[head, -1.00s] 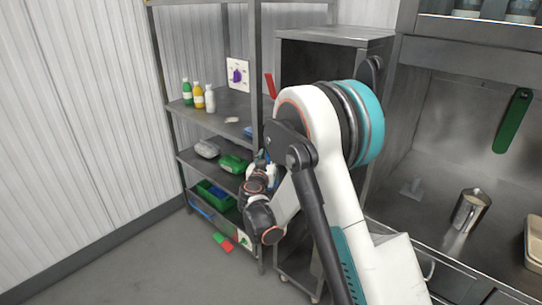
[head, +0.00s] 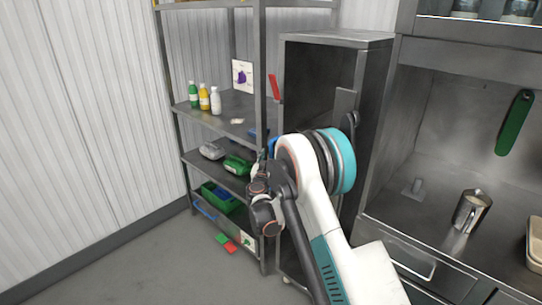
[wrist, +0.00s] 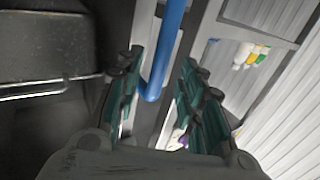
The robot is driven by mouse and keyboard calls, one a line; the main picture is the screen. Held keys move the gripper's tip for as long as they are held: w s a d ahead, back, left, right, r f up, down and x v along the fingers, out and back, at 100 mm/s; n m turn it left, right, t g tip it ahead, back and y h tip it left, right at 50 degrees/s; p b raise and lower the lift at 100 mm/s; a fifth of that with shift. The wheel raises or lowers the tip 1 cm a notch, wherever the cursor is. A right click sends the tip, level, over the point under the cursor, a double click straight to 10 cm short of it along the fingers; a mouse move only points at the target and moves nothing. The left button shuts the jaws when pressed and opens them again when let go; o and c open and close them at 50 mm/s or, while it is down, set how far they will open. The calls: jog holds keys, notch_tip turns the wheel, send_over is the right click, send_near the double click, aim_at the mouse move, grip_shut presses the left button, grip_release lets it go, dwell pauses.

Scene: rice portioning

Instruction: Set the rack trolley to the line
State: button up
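The rack trolley (head: 338,40) is the tall grey metal cabinet with an open front and small casters, standing between the shelf unit and the counter. A blue bar, bent at its lower end, shows in the wrist view (wrist: 168,50); it looks like a handle, and a bit of blue shows in the head view (head: 273,143). My gripper (wrist: 162,62) is open, with the bar between its two green-padded fingers and a gap on the right side. In the head view my arm hides most of the gripper and the trolley's lower part. No floor line is visible.
A shelf unit (head: 238,131) with bottles (head: 204,98) and green bins (head: 220,197) stands left of the trolley. The counter (head: 440,232) with a metal jug (head: 470,211) is at right. The left floor is clear.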

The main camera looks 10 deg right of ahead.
jog(key=shift+b+x, duration=0.35)
jog(key=shift+x, duration=1.9)
grip_shut()
